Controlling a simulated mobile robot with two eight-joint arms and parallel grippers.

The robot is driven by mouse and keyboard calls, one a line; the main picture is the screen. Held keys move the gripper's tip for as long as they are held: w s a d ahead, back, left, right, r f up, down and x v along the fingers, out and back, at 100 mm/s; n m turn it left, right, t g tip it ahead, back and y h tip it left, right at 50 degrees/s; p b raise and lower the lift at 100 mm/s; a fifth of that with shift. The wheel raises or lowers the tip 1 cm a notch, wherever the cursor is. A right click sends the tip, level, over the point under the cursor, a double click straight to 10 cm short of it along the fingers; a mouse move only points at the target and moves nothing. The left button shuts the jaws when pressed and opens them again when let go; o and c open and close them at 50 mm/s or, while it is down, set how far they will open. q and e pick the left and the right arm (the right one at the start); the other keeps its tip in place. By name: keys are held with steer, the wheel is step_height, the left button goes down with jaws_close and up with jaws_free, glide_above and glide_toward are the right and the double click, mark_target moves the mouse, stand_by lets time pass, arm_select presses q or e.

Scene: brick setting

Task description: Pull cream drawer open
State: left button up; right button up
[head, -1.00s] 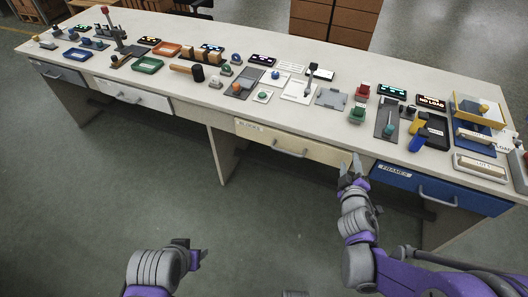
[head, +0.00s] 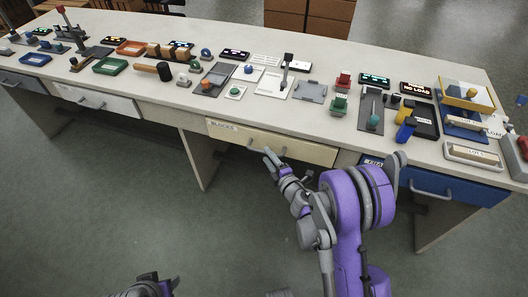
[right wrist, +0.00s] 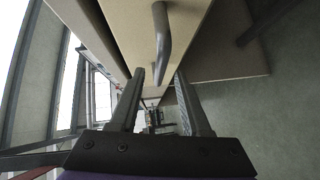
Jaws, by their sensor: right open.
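The cream drawer (head: 310,150), labelled BLOCKS, sits under the middle of the long bench and looks shut. Its grey bar handle (head: 266,148) is on the front and also shows in the right wrist view (right wrist: 162,40). My right gripper (head: 269,156) is just in front of this handle, close to its right part. In the right wrist view my right gripper (right wrist: 158,82) is open and empty, with the handle beyond and between its fingertips. I cannot tell whether they touch. My left gripper (head: 165,284) is low at the bottom edge, away from the bench; its jaw state is unclear.
A blue drawer (head: 450,188) is to the right, partly behind my right arm, and a white drawer (head: 95,101) is to the left. The bench top (head: 330,130) carries many small items. Floor in front is clear.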

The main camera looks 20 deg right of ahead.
mark_target(264, 152)
steer(key=shift+x, duration=1.7)
jaws_close()
